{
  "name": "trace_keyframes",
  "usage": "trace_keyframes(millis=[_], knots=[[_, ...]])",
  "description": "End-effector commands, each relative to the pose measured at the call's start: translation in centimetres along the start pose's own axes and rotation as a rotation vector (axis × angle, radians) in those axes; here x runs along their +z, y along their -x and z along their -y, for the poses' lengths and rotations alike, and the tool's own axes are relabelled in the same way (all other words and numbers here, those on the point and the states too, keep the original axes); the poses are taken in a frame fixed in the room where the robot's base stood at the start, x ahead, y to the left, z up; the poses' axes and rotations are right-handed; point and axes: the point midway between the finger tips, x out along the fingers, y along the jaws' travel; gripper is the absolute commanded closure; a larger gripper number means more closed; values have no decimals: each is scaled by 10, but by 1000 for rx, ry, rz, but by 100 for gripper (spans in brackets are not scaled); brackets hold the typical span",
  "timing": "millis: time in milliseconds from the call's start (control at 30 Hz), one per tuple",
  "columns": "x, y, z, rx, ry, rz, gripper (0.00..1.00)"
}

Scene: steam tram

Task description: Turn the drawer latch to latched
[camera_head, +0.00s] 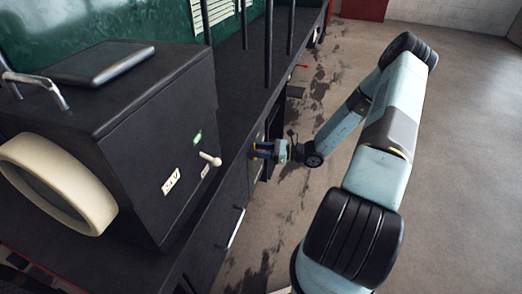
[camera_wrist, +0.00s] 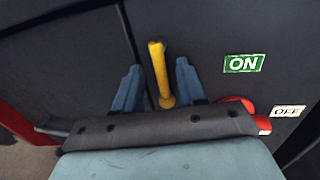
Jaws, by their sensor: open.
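A yellow lever (camera_wrist: 160,72) with a rounded end stands out from a dark panel in the wrist view; I take it for the drawer latch, but cannot be sure. It points up in that picture. My gripper (camera_wrist: 158,66) is open, with one blue finger on each side of the lever and visible gaps between. A green ON label (camera_wrist: 244,63) and a white OFF label (camera_wrist: 288,111) are to the right of the lever. In the head view my gripper (camera_head: 262,150) is at the dark cabinet front, and the lever cannot be made out there.
A black box (camera_head: 130,150) with a cream ring (camera_head: 58,180) and a white-knobbed lever (camera_head: 210,159) stands on the cabinet, left of my gripper. A silver bar handle (camera_head: 236,228) is on the front below. Red parts (camera_wrist: 28,125) show low in the wrist view. Floor (camera_head: 470,150) at right is clear.

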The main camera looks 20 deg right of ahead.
Motion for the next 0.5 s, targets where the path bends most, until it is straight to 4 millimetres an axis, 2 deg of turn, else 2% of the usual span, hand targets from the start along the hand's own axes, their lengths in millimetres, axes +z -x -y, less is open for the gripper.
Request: trace_keyframes(millis=[233, 500], knots=[[0, 0, 0, 0, 0, 0, 60], [0, 0, 0, 0, 0, 0, 86]])
